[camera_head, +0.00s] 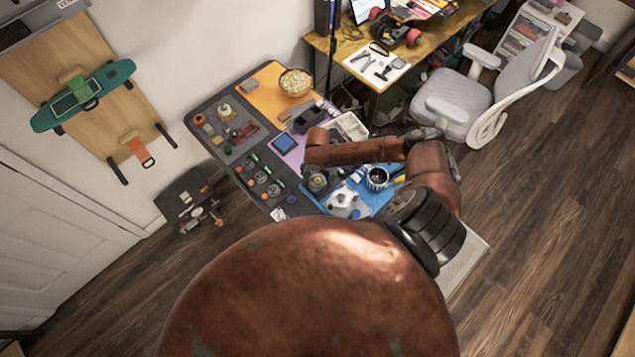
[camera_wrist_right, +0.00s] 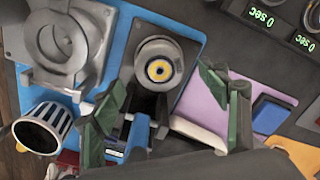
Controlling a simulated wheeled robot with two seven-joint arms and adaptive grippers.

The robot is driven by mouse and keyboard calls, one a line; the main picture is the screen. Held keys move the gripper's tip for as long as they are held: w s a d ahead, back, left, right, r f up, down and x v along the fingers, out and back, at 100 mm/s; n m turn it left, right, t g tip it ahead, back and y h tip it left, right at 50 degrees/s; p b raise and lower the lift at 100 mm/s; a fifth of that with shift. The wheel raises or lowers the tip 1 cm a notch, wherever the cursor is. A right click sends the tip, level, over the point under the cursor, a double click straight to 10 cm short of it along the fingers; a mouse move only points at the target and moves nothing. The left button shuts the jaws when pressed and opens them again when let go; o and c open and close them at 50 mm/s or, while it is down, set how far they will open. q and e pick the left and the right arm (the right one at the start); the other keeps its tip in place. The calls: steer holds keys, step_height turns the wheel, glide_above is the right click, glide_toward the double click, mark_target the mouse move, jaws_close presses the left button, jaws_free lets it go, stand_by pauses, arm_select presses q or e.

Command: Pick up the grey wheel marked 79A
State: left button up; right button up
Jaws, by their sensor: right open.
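A pale grey wheel (camera_wrist_right: 158,68) with a yellow-and-dark hub sits in a dark fixture on the blue mat (camera_wrist_right: 205,50). I cannot read a 79A mark on it. My right gripper (camera_wrist_right: 165,108) is open, with its green fingers spread in the near part of the right wrist view. The wheel lies beyond the fingers, roughly in line with the gap, and nothing is held. In the head view my right arm reaches left over the table and hides most of that gripper. My left gripper is not in view.
A grey clamp-like machine (camera_wrist_right: 65,45) and a striped cup (camera_wrist_right: 42,128) stand left of the fixture. A purple mat (camera_wrist_right: 205,92) with a blue block (camera_wrist_right: 268,115) is at right. Digital timers (camera_wrist_right: 265,17) sit top right. A popcorn bowl (camera_head: 295,82) stands at the back.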

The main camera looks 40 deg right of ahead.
mark_target(318, 180)
steer(key=shift+f, duration=2.6)
steer(key=shift+c, duration=0.4)
steer(key=c, duration=1.3)
